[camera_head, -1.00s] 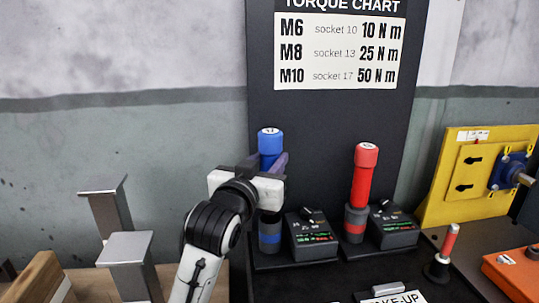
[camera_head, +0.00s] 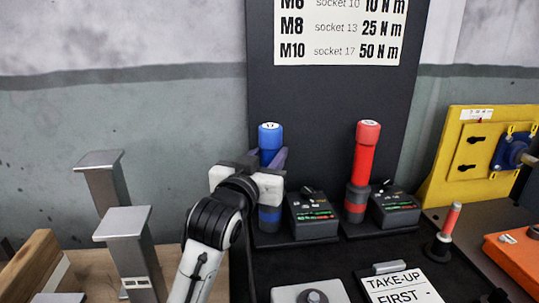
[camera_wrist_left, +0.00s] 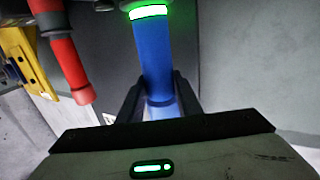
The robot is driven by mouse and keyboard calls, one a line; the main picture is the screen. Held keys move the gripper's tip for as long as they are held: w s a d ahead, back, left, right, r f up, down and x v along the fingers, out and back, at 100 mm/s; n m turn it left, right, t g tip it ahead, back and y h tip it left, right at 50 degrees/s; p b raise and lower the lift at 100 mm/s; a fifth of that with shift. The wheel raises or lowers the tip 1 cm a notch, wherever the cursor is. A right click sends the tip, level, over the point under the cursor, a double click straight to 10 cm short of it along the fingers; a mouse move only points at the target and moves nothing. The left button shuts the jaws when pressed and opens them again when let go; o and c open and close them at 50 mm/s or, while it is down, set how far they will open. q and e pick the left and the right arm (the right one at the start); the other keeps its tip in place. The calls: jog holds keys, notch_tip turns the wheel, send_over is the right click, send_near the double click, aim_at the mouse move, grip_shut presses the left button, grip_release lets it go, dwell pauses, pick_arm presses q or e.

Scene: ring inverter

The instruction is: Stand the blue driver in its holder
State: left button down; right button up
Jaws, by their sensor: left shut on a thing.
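The blue driver (camera_head: 270,137) stands upright over its dark holder with a blue band (camera_head: 269,216) on the black board. My left gripper (camera_head: 247,186) is shut on the driver's shaft and hides its middle and the holder's mouth in the head view. In the left wrist view the blue driver (camera_wrist_left: 154,55) lies between the two fingers (camera_wrist_left: 158,106). A lit green ring (camera_wrist_left: 149,12) surrounds its far end there. The driver's top is about level with that of the red driver. Whether it is fully seated cannot be told. My right gripper is not in view.
The red driver (camera_head: 365,150) stands in its red-banded holder (camera_head: 356,202) to the right. Control boxes (camera_head: 313,222) stand beside the holders. A yellow fixture (camera_head: 460,165) is at the far right. Grey metal posts (camera_head: 130,240) stand left of my arm.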

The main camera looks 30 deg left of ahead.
pick_arm(q)
jog(key=shift+f, duration=0.1)
dwell(0.5)
jog(key=c, duration=1.2)
grip_release()
